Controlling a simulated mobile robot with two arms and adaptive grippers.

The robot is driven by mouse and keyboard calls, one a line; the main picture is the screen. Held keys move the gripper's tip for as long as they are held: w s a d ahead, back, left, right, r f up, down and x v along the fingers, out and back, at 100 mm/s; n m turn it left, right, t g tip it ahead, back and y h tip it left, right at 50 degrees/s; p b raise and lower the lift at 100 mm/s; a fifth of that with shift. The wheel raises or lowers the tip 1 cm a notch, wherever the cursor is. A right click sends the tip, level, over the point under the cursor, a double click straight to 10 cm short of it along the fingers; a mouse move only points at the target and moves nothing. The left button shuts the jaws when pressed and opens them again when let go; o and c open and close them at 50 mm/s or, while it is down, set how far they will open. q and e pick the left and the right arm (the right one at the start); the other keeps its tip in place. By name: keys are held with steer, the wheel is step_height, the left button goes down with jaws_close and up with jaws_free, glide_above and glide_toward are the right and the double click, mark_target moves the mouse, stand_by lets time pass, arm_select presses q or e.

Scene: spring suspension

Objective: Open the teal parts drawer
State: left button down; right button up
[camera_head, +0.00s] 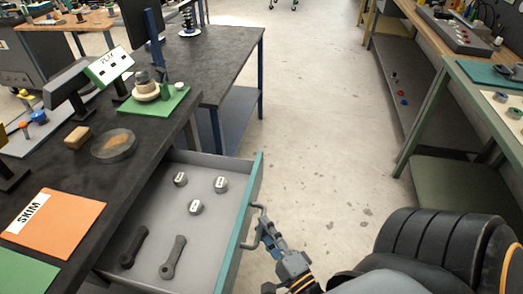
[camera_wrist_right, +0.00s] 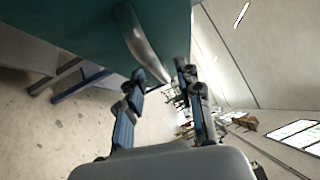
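The teal parts drawer (camera_head: 237,247) is pulled far out from under the dark bench in the head view. Its grey tray shows with parts inside. Its teal front faces right and carries a grey bar handle (camera_head: 261,213). My right gripper (camera_head: 264,238) is at this handle, outside the drawer front. In the right wrist view the teal front fills the upper part, and the handle (camera_wrist_right: 142,45) reaches down between the fingertips (camera_wrist_right: 163,72). The fingers stand apart, with a gap beside the handle; contact is unclear. My left gripper is out of view.
The drawer holds several small pale blocks (camera_head: 196,207) and two dark levers (camera_head: 173,258). On the bench (camera_head: 60,155) lie an orange mat (camera_head: 60,222), a clear dish (camera_head: 114,145) and a green tray (camera_head: 170,104). Clear floor (camera_head: 315,130) extends right of the drawer.

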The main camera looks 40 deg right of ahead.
steer(key=s+a+f, duration=0.1)
steer(key=s, duration=0.8)
steer(key=shift+s+a, duration=0.15)
steer(key=shift+s, duration=0.2)
steer(key=shift+f, duration=0.1)
steer(key=s+a+f+n+g+y+p, duration=0.15)
steer(key=f+n+g, duration=0.5)
steer(key=f, duration=0.85)
steer(key=s+a+f+n+g+y+p, duration=0.1)
steer(key=s+a+f+n+g+y, duration=0.15)
steer(key=f+n, duration=0.95)
steer(key=s+d+f+n+g+h, duration=0.1)
steer(key=s+d+f+n+g, duration=0.1)
steer(key=s+f+n+g, duration=0.3)
steer(key=s+f+g, duration=0.4)
steer(key=s+f, duration=0.4)
steer(key=f, duration=0.2)
steer(key=shift+f, duration=0.35)
